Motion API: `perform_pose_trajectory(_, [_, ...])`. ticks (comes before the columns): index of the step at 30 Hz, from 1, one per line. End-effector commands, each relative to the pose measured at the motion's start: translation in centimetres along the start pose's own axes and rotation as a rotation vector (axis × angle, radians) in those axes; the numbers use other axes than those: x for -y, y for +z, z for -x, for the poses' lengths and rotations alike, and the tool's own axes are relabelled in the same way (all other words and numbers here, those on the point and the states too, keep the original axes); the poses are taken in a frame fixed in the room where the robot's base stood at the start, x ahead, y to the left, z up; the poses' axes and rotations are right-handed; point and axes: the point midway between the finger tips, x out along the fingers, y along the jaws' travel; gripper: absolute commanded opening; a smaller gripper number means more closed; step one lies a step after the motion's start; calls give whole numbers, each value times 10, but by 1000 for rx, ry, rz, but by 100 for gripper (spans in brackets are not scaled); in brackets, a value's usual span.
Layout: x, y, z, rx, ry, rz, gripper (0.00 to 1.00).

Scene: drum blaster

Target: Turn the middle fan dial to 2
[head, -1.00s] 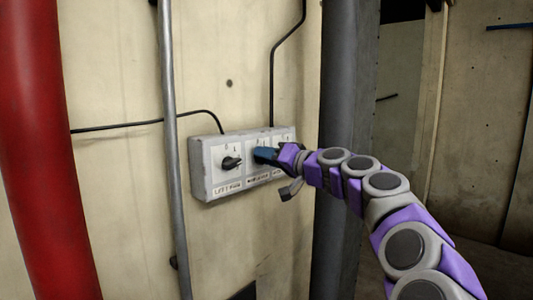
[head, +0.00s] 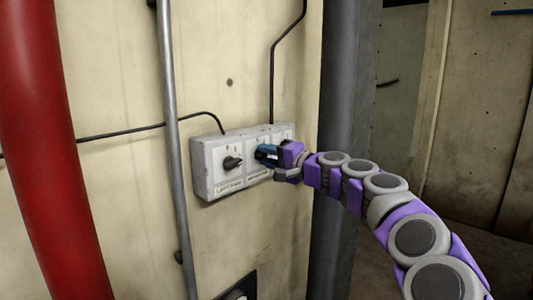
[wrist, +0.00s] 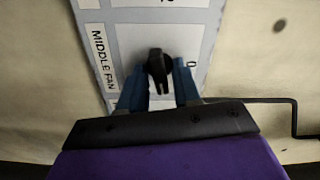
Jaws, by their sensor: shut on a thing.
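A grey switch box (head: 203,170) on the wall holds dials in a row. The left dial (head: 232,163) is black and free. The middle fan dial (wrist: 158,65) is a black knob on a white plate, with the label "MIDDLE FAN" on its left and a "0" on its right in the wrist view. My gripper (wrist: 160,90) has its two blue fingers on either side of this dial's handle, shut on it. In the head view my gripper (head: 264,153) hides most of the middle dial. I cannot tell which mark the dial points to.
A grey conduit (head: 173,130) runs down the wall left of the box, with a red pipe (head: 45,150) farther left. A thick dark pipe (head: 340,90) stands close to the right, behind my arm. Black cables (head: 272,70) run along the wall to the box.

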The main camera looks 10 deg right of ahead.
Motion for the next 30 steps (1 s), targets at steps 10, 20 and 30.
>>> perform_pose_trajectory(10, [-2, -2, 1, -3, 1, -20, 2])
perform_pose_trajectory(20, [-2, -2, 1, -2, 1, -19, 40])
perform_pose_trajectory(30, [0, 1, 4, 0, 0, -17, 40])
